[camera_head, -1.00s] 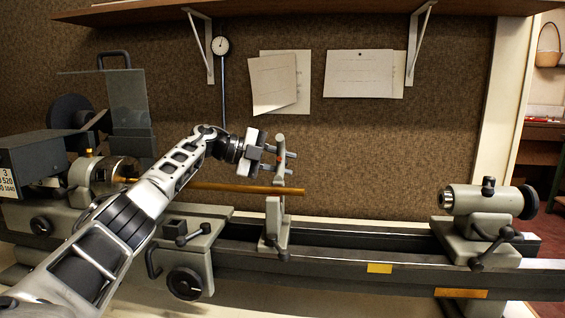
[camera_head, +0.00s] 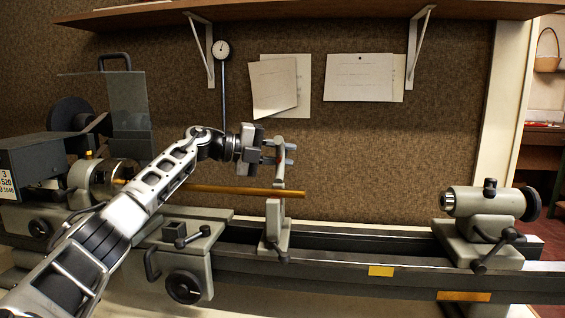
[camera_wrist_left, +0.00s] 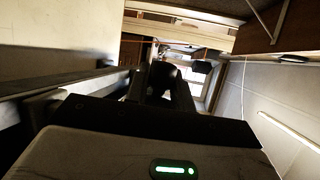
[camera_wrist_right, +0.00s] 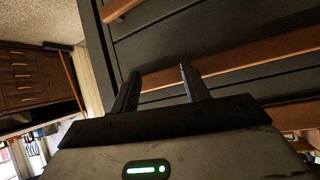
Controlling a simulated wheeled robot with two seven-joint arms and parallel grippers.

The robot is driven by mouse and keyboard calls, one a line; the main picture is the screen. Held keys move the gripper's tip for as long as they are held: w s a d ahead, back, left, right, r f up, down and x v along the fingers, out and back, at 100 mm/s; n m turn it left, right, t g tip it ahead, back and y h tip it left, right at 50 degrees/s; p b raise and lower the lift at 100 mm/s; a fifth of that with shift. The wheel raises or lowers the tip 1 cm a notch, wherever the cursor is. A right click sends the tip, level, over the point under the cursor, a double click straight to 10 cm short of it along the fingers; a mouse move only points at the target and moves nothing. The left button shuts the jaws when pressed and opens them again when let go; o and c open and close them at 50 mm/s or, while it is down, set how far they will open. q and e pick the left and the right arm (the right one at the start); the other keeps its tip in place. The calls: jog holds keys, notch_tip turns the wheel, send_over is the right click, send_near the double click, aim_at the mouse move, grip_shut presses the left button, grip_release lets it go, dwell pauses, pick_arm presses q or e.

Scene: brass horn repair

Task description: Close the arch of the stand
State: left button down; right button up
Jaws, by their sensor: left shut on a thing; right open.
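The stand (camera_head: 273,222) is a grey upright support on the lathe bed, in the middle of the head view. Its arch (camera_head: 279,141) rises above the brass rod (camera_head: 225,189), which runs level from the chuck past the stand. My left gripper (camera_head: 289,154) comes in from the left and is shut on the upper part of the arch, covering much of it. In the left wrist view its fingers (camera_wrist_left: 164,80) are dark, and what they hold is hard to make out. My right gripper (camera_wrist_right: 160,88) is open and empty; it is outside the head view.
The dark lathe bed (camera_head: 340,248) runs across the front. The tailstock (camera_head: 482,205) stands apart at the right, with clear bed between it and the stand. The chuck (camera_head: 98,180) and carriage (camera_head: 185,250) are at the left. A wooden shelf (camera_head: 300,12) hangs above.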

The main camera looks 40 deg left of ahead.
pick_arm(q)
jog(key=shift+s+d+r+m+t+b, duration=0.25)
jog(key=shift+s+r+m+t+b, duration=0.15)
jog(key=shift+m, duration=0.4)
jog(key=shift+r, duration=0.15)
jog(key=c, duration=1.2)
grip_release()
